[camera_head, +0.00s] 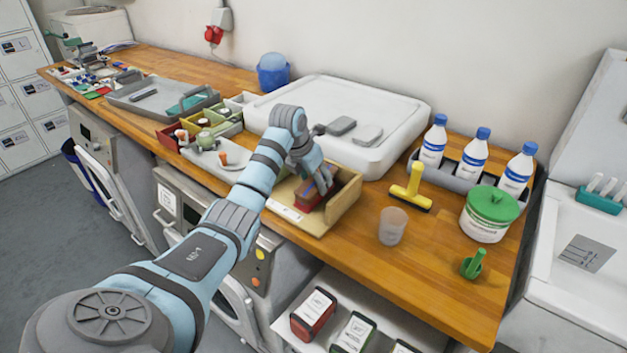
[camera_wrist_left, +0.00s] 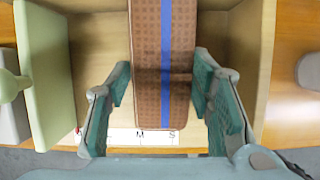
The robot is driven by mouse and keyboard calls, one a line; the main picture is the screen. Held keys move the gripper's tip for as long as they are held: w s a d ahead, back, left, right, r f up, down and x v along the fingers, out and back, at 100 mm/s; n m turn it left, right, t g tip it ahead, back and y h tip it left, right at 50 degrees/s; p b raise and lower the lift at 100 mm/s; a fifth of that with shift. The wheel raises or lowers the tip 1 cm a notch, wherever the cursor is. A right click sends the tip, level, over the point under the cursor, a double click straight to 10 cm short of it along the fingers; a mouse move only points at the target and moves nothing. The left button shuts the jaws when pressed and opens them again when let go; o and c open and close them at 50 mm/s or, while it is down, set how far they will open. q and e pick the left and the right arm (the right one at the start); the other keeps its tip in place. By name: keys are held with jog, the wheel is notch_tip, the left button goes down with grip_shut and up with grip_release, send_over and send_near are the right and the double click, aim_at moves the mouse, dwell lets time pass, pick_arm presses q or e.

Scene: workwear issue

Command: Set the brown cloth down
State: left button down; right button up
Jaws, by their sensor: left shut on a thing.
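The brown cloth (camera_wrist_left: 150,60) is a folded, patterned bundle with a blue stripe, upright in the middle of the left wrist view. My left gripper (camera_wrist_left: 163,75) is shut on it, one finger on each side. In the head view the left gripper (camera_head: 313,188) reaches down into an open light wooden box (camera_head: 345,198) on the worktop. Whether the cloth touches the box floor cannot be told. My right gripper is not in view.
A clear cup (camera_head: 392,226) and a yellow squeegee-like tool (camera_head: 409,190) stand to the right. Small bins (camera_head: 228,113) and a grey tray (camera_head: 150,100) fill the left. The front right worktop (camera_head: 430,265) is mostly clear.

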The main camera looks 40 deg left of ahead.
pick_arm(q)
jog(key=c, duration=1.2)
grip_release()
jog(key=shift+f, duration=0.3)
jog(key=o, duration=0.4)
jog(key=shift+w+a+f, duration=0.1)
jog(key=shift+w+a, duration=0.05)
jog(key=shift+a, duration=0.05)
jog(key=shift+o, duration=0.2)
jog(key=p+v, duration=0.1)
jog(key=v, duration=1.1)
